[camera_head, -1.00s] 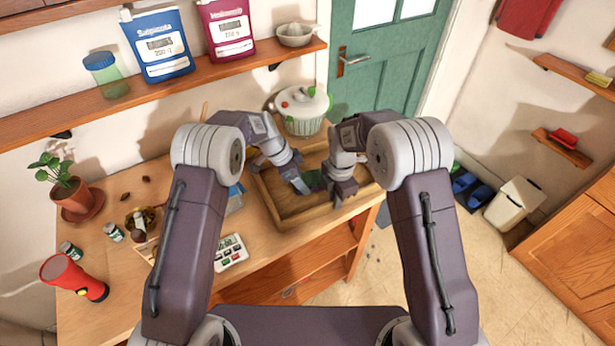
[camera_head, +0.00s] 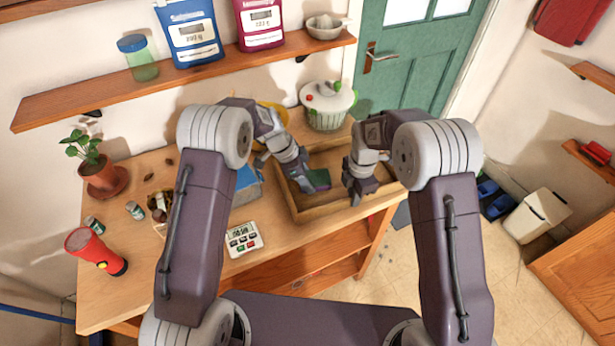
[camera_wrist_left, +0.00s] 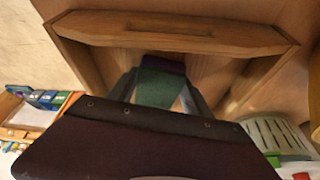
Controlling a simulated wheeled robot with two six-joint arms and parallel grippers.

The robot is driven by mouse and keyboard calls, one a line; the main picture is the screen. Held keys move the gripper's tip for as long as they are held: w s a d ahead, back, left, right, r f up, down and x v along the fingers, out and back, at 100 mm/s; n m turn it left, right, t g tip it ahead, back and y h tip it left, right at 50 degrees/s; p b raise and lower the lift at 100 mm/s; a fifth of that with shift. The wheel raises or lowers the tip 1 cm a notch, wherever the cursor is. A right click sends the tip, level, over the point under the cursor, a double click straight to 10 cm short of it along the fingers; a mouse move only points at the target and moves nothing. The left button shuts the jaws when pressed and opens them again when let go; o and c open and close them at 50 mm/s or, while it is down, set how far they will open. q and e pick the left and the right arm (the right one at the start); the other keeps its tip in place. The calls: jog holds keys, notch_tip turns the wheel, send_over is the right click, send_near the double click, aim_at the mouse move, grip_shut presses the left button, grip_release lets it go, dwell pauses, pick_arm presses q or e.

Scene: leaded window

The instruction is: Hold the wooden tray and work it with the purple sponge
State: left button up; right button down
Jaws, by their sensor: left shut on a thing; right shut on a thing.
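The wooden tray (camera_head: 310,211) lies on the wooden counter; its wall also shows in the left wrist view (camera_wrist_left: 175,32). My left gripper (camera_head: 313,181) is shut on the purple sponge, which has a green face (camera_head: 320,178) and is inside the tray, low over its floor. In the left wrist view the sponge's green side (camera_wrist_left: 155,88) shows between the fingers, with a purple strip at its far end. Whether it touches the tray floor is unclear. My right gripper (camera_head: 360,192) is shut at the tray's right part; its fingertips hide the exact grip.
A white-lidded salad spinner (camera_head: 327,106) stands behind the tray. A blue object (camera_head: 246,185) and a digital timer (camera_head: 243,238) are left of it. A shelf (camera_head: 190,80) runs above.

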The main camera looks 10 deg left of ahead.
aim_at(337, 176)
pick_arm(q)
jog(key=shift+w+d+f, duration=0.1)
jog(key=shift+w+d, duration=0.65)
jog(key=shift+d, duration=0.85)
jog(key=shift+w+d+r, duration=0.1)
jog(key=shift+w+d, duration=0.65)
jog(key=shift+d, duration=0.85)
jog(key=shift+w+d+f, duration=0.1)
jog(key=shift+w+d, duration=0.65)
jog(key=shift+d, duration=0.85)
pick_arm(e)
jog(key=shift+a, duration=0.1)
pick_arm(q)
jog(key=shift+w+a+r, duration=0.1)
jog(key=shift+r, duration=3)
notch_tip(337, 176, up, 3)
